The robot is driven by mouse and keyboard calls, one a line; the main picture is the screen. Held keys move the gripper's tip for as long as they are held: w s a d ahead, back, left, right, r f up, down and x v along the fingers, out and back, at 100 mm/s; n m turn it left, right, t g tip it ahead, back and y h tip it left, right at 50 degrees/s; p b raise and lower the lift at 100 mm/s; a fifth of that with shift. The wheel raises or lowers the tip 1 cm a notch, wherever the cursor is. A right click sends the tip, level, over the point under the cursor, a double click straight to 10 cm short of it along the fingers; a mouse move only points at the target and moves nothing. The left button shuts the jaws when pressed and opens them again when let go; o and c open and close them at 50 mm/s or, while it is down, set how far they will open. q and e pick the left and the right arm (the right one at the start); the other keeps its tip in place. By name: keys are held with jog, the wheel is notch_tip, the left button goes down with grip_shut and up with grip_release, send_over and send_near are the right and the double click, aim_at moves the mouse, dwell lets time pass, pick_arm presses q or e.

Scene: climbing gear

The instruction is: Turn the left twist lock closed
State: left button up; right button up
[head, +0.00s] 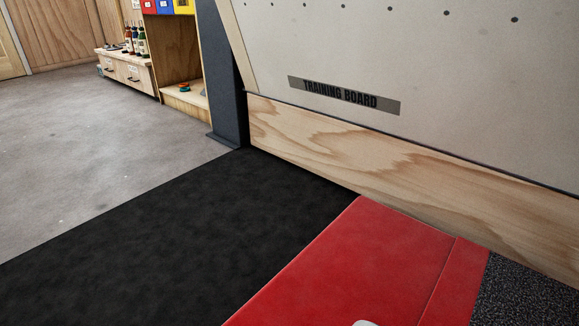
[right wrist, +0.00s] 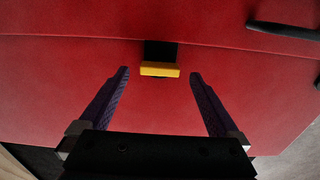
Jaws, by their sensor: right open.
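In the right wrist view, a yellow bar-shaped piece (right wrist: 160,69) sits on a black base (right wrist: 161,50) on the red pad (right wrist: 70,65). It looks like a twist lock, with the bar lying across the picture; I cannot tell whether it is the left one. My right gripper (right wrist: 160,74) is open, its two dark purple fingers apart to either side of the yellow piece. No contact shows. No lock shows in the head view, where the red pad (head: 345,262) lies at the bottom. My left gripper is in neither view.
A training board (head: 430,50) with a wooden base (head: 400,175) stands behind the pad. A black mat (head: 190,220) lies left of it. A shelf (head: 182,60) and a bench (head: 127,70) with bottles stand far left. A black strap or handle (right wrist: 285,30) shows in the wrist view.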

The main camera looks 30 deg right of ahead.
notch_tip(320, 180, up, 8)
jog(key=p, duration=0.6)
jog(key=shift+f, duration=0.2)
